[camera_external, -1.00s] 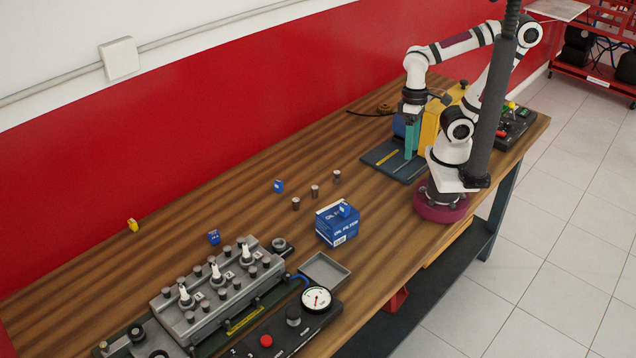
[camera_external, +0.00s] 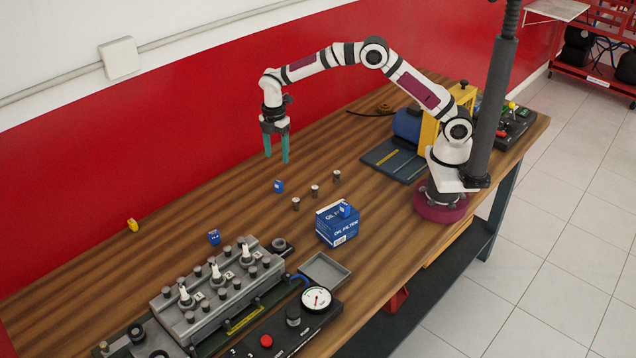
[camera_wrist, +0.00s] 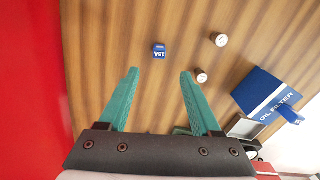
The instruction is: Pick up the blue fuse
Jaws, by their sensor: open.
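A blue fuse (camera_external: 278,186) stands on the wooden table near the small metal cylinders. It also shows in the wrist view (camera_wrist: 159,51), just beyond and between my fingertips. A second blue fuse (camera_external: 214,237) is nearer the grey engine block. A third blue fuse (camera_external: 344,209) sits on the oil filter box and also shows in the wrist view (camera_wrist: 290,115). My gripper (camera_external: 277,158) points down with its green fingers apart and empty, above the table. It is apart from every fuse.
Small metal cylinders (camera_external: 315,190) stand right of the first fuse. The blue oil filter box (camera_external: 337,228) is nearer the front. A yellow fuse (camera_external: 133,225) is far left. The engine block (camera_external: 215,290) and a grey tray (camera_external: 324,270) occupy the front. The red wall (camera_external: 180,120) runs behind.

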